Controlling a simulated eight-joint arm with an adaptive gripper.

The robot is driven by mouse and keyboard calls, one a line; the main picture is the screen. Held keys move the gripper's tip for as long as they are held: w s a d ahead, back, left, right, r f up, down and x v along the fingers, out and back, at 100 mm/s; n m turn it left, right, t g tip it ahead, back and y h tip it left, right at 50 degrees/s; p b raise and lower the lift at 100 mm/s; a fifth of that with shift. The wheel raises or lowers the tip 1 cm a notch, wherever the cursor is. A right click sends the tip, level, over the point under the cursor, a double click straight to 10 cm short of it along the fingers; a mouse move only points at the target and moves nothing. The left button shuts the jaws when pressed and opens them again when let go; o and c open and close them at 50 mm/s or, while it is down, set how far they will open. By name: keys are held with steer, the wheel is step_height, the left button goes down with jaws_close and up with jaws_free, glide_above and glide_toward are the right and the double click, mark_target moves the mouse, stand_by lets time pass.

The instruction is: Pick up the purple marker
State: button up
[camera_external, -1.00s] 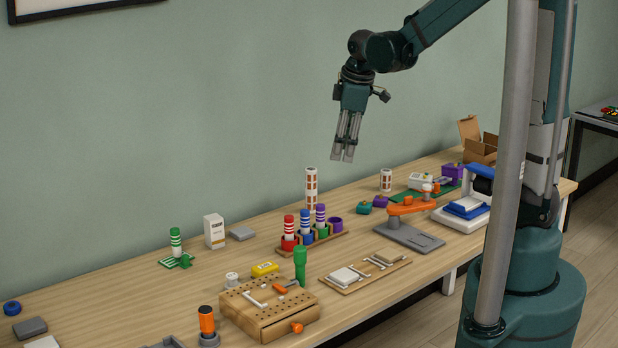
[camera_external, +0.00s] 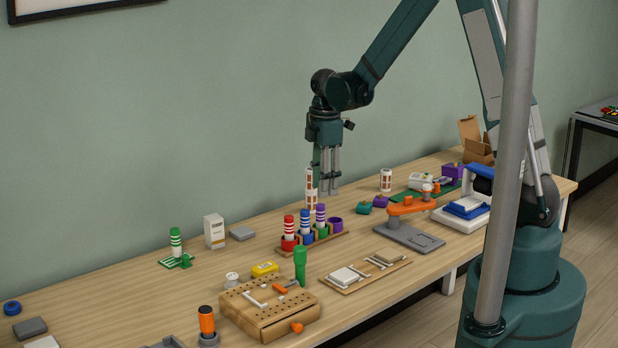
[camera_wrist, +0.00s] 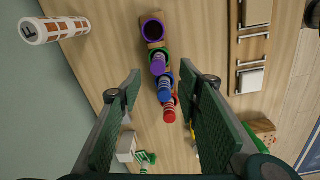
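The purple marker (camera_external: 320,212), striped purple and white, stands upright in a green cup (camera_external: 321,231) of a wooden rack (camera_external: 341,237). It also shows in the wrist view (camera_wrist: 158,66), seen from above between and beyond my fingers. A blue striped marker (camera_external: 305,218) and a red striped marker (camera_external: 289,226) stand beside it in their own cups. A purple cup (camera_external: 336,223) at the rack's end looks empty. My gripper (camera_external: 328,192) points down above the rack, fingers apart, with nothing between them. It also shows in the wrist view (camera_wrist: 169,82).
A tall brown-and-white patterned cylinder (camera_external: 310,180) stands just behind the rack, near my fingers. A green upright cylinder (camera_external: 300,266) and a wooden pegboard box (camera_external: 270,317) are in front. An orange-armed device (camera_external: 410,207) is at the right.

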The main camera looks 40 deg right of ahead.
mark_target(320, 204)
steer(key=shift+w+f+n, duration=0.25)
steer(key=shift+f, duration=0.5)
steer(key=shift+w+f+n, duration=0.2)
steer(key=shift+f+n, duration=0.05)
steer(key=shift+f, duration=0.45)
steer(key=shift+f, duration=1.3)
steer(key=shift+f, duration=0.1)
steer(key=shift+s+f+b, duration=0.1)
steer(key=shift+f+b, duration=0.25)
steer(key=shift+f, duration=2.15)
steer(key=c, duration=0.9)
